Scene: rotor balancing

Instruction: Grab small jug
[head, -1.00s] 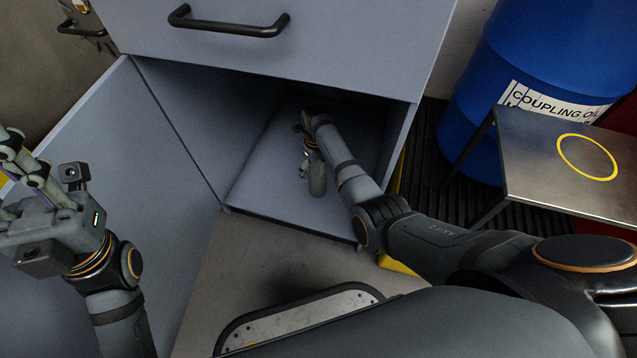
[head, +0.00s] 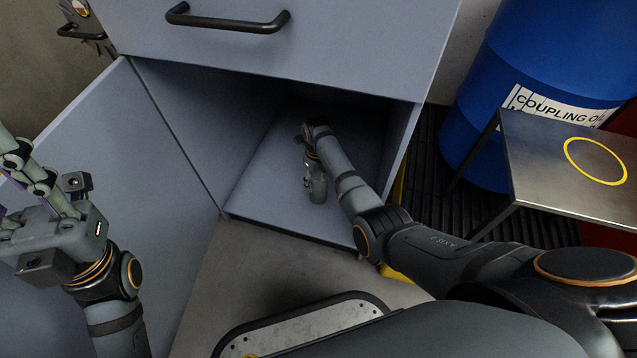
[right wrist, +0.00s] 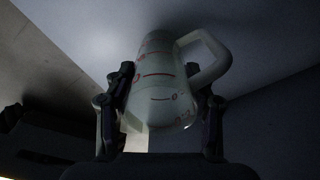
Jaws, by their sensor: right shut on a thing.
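The small jug (right wrist: 160,90) is pale and translucent, with red measuring marks and a loop handle at its upper right in the right wrist view. My right gripper (right wrist: 160,95) is shut on it, one finger against each side of its body. In the head view my right gripper (head: 315,184) is inside the open lower cabinet, low over its floor; the jug cannot be made out there. My left gripper (head: 22,190) is at the left edge, in front of the open door, with its fingers apart and nothing seen between them.
The cabinet floor (head: 265,200) is bare around the right gripper, between two side walls. The open door (head: 150,170) stands at left, and a drawer with a black handle (head: 228,22) is above. A metal table (head: 530,150) and blue drum (head: 540,60) stand at right.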

